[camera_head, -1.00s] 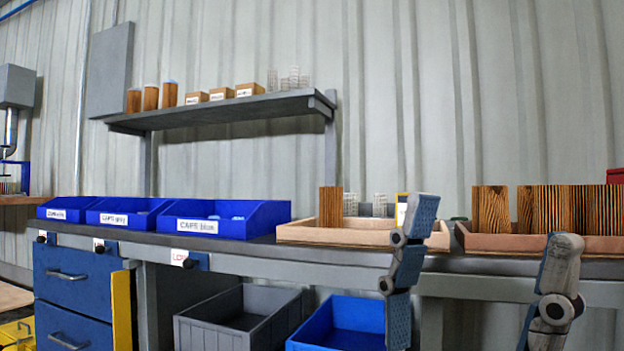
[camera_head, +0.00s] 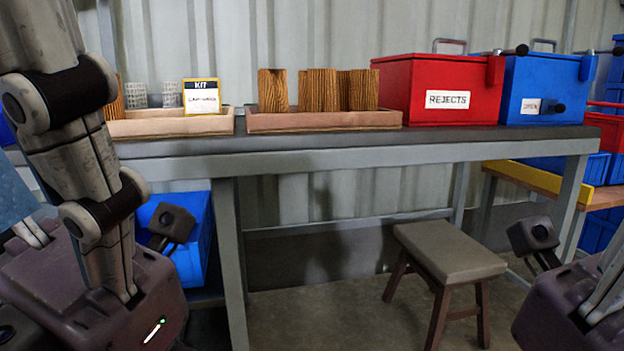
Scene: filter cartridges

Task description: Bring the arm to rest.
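My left arm (camera_head: 70,130) stands large at the left edge of the head view. Its grey links and dark joints run down to a dull purple housing of mine (camera_head: 120,300) with a small green light. I see no gripper fingertips in this view, so I cannot tell what either gripper holds. At the lower right, more dull purple and grey parts of mine (camera_head: 575,310) show at the picture's edge.
On the workbench (camera_head: 370,145) stand a pale tray (camera_head: 165,127), a KIT card (camera_head: 201,97), a brown tray (camera_head: 325,122) with several wood-grained cartridges, a red REJECTS box (camera_head: 440,80) and a blue box (camera_head: 540,85). Below are a blue bin (camera_head: 190,245) and a stool (camera_head: 450,252).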

